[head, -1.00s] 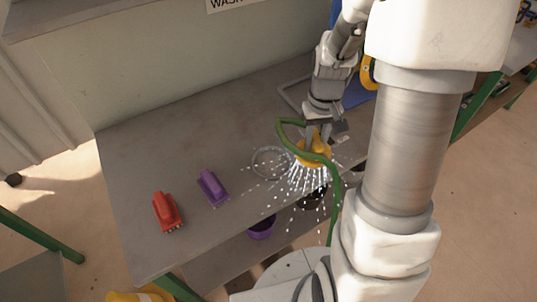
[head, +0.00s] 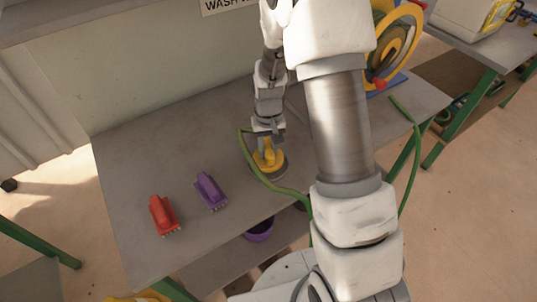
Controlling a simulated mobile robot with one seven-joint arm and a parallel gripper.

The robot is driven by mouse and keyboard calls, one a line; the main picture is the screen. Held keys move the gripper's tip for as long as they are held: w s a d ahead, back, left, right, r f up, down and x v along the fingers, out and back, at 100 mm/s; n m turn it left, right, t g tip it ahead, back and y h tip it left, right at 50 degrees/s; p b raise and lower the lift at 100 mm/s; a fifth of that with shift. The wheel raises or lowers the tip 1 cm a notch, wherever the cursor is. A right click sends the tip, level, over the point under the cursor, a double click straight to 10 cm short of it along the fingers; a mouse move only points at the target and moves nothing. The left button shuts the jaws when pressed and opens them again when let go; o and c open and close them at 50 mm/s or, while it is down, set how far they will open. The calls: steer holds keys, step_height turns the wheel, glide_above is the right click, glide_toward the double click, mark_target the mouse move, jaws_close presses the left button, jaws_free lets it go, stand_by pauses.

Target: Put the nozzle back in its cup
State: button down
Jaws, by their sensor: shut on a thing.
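The yellow nozzle (head: 268,158) is in my gripper (head: 267,143), low over the grey table in the head view. My gripper is shut on it from above. A green hose (head: 281,188) runs from the nozzle across the table's front edge. No water spray shows.
A purple brush (head: 210,190) and a red brush (head: 163,214) lie on the table (head: 135,165) to the left. A yellow hose reel (head: 398,48) stands at the back right. A purple bucket (head: 260,231) sits on the lower shelf. The table's back left is clear.

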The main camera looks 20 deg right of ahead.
steer(key=shift+f, duration=1.1)
steer(key=shift+f, duration=0.25)
steer(key=c, duration=0.6)
jaws_free()
steer(key=shift+r, duration=0.15)
